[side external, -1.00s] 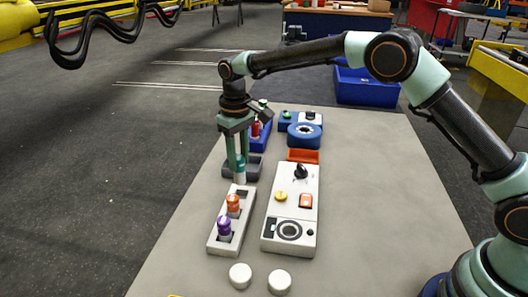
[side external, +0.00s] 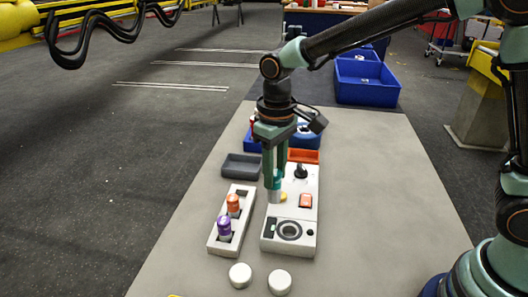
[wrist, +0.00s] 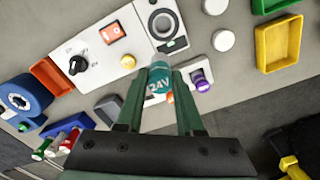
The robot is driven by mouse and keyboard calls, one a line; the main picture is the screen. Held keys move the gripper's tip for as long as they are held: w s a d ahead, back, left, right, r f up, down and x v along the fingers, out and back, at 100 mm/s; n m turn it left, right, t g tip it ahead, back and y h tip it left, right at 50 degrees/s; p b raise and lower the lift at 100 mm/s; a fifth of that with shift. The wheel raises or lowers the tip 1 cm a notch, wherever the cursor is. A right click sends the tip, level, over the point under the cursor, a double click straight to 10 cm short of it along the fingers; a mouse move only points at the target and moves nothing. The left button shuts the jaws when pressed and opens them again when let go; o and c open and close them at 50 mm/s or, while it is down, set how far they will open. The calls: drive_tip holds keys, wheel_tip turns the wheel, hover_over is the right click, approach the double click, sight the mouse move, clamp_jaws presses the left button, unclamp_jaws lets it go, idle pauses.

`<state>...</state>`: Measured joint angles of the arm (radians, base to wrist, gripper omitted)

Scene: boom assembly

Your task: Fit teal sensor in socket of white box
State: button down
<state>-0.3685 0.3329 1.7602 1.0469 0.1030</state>
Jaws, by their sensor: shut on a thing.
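My gripper (side external: 274,178) is shut on the teal sensor (wrist: 160,80), which hangs upright between the fingers. In the side view the sensor's lower end (side external: 274,195) shows at the left edge of the white box (side external: 301,245), by the yellow button. It looks above the box; the exact height cannot be told. The box has a dark ringed round socket (side external: 289,230) near its front end. In the wrist view the socket (wrist: 163,22) lies beyond the sensor's tip, apart from it.
A white rack (side external: 213,241) left of the box holds an orange (side external: 233,204) and a purple sensor (side external: 224,227). A black knob (side external: 301,171) and an orange switch (side external: 305,201) stand up from the box. Two white discs (side external: 240,275) lie in front.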

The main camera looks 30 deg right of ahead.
sight(291, 215)
drive_tip(key=s+d+f, duration=0.1)
drive_tip(key=s+f, duration=0.3)
drive_tip(key=f, duration=0.1)
drive_tip(key=shift+s, duration=0.35)
idle(0.3)
drive_tip(key=shift+f, duration=0.9)
idle(1.9)
drive_tip(key=shift+f, duration=0.35)
drive_tip(key=shift+f, duration=0.35)
drive_tip(key=shift+f, duration=0.35)
drive_tip(key=shift+f, duration=0.1)
drive_tip(key=shift+c, duration=2.3)
unclamp_jaws()
